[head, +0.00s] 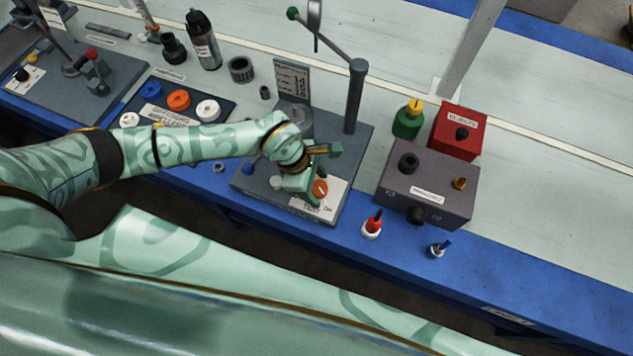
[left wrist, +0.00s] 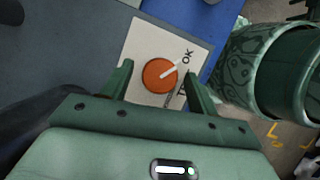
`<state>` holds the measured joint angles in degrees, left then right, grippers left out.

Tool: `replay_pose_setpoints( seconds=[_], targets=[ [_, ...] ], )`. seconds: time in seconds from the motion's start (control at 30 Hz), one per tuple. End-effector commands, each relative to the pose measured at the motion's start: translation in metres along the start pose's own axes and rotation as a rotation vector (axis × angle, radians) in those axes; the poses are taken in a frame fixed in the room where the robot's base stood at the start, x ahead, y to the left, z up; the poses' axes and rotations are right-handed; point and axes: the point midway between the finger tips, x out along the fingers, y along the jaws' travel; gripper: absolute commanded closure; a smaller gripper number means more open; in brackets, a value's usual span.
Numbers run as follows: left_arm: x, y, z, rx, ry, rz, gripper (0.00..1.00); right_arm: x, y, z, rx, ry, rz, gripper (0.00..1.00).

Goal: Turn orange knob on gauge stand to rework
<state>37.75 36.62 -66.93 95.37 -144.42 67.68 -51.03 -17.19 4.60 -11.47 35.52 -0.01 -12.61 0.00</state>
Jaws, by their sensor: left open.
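The gauge stand (head: 345,190) is a dark grey base with a post and a dial on an arm. Its orange knob (head: 320,188) sits on a white label plate (head: 318,208) near the base's front edge. In the left wrist view the orange knob (left wrist: 157,77) has a white pointer line aimed at the printed "OK". Other lettering is partly hidden by a finger. My left gripper (left wrist: 158,70) is open, its fingers on either side of the knob in that view; contact cannot be told. In the head view my left gripper (head: 318,165) is over the stand. My right gripper is not in view.
A grey box (head: 427,185) with knobs, a red box (head: 459,130) and a green bottle (head: 408,121) stand right of the gauge stand. A dark tray (head: 222,125) with coloured rings lies left.

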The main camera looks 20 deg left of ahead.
Motion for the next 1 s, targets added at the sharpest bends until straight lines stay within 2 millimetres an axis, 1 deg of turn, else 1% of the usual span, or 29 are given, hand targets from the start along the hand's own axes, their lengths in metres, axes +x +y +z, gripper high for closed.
replay_pose_setpoints(
  seconds=[0.03, 0.07, 0.1, 0.17, 0.2, 0.23, 0.47, 0.67, 0.87, 1.0],
  targets=[
    [0.000, 0.000, 0.000, 0.000, 0.000, 0.000, 0.41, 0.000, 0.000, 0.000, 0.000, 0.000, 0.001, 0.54],
    [0.000, 0.000, 0.000, 0.000, 0.000, 0.000, 0.43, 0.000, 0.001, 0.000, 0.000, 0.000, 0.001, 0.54],
    [0.000, 0.000, 0.000, 0.000, 0.000, 0.000, 0.54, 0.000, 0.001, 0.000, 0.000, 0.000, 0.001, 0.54],
    [0.000, 0.000, 0.000, 0.000, 0.000, 0.000, 0.71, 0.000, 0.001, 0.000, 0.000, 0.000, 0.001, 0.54],
    [0.000, 0.000, 0.000, 0.000, 0.000, 0.000, 0.82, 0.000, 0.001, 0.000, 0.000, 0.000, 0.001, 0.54],
    [0.000, 0.000, 0.000, 0.000, 0.000, 0.000, 0.85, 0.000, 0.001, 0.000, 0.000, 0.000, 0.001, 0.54],
    [0.000, 0.000, 0.000, 0.008, 0.000, -0.004, 0.85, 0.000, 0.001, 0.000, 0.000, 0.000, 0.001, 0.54],
    [0.000, 0.001, 0.000, 0.066, 0.000, -0.027, 0.85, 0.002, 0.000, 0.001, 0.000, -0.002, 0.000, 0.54],
    [0.000, 0.003, 0.000, 0.192, 0.001, -0.077, 0.85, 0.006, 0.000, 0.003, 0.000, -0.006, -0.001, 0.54],
    [0.001, 0.004, 0.000, 0.309, 0.001, -0.126, 0.85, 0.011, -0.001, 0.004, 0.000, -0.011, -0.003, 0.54]
  ],
)
